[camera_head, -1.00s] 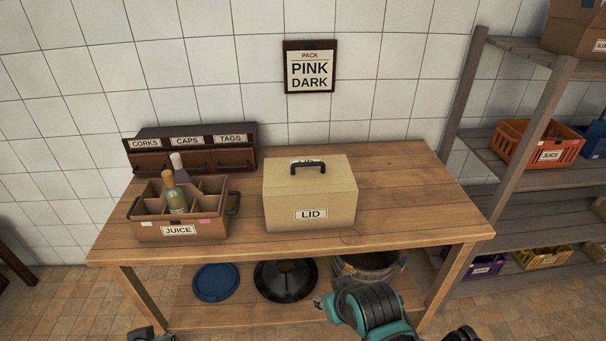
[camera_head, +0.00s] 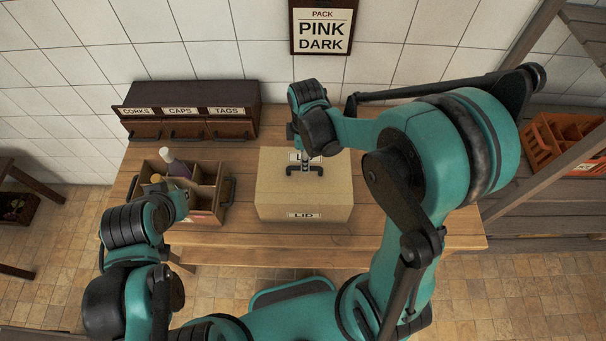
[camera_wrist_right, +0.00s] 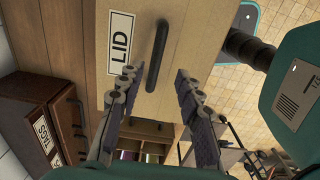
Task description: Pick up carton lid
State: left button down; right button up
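The tan carton lid (camera_head: 335,190) rests on the box on the wooden table, with a LID label on its front and a black bar handle (camera_head: 318,172) on top. My right gripper (camera_head: 305,157) reaches down over the handle in the head view. In the right wrist view, the lid (camera_wrist_right: 190,20) and its handle (camera_wrist_right: 158,55) show close up. The right gripper's two fingers (camera_wrist_right: 155,74) are spread, with the handle between or just beyond their tips and a gap on both sides. My left arm is bent over the juice crate; its fingers are not seen.
The divided juice crate (camera_head: 207,205) with bottles (camera_head: 176,165) stands left of the carton, partly behind my left arm. A drawer cabinet (camera_head: 190,97) labelled CORKS, CAPS and TAGS stands at the back. Shelves with an orange crate (camera_head: 560,150) are at the right. The table right of the carton is partly clear.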

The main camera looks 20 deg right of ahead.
aim_at(304, 183)
jog(key=f, duration=0.6)
jog(key=shift+w+f, duration=0.15)
jog(key=shift+w, duration=0.15)
grip_shut()
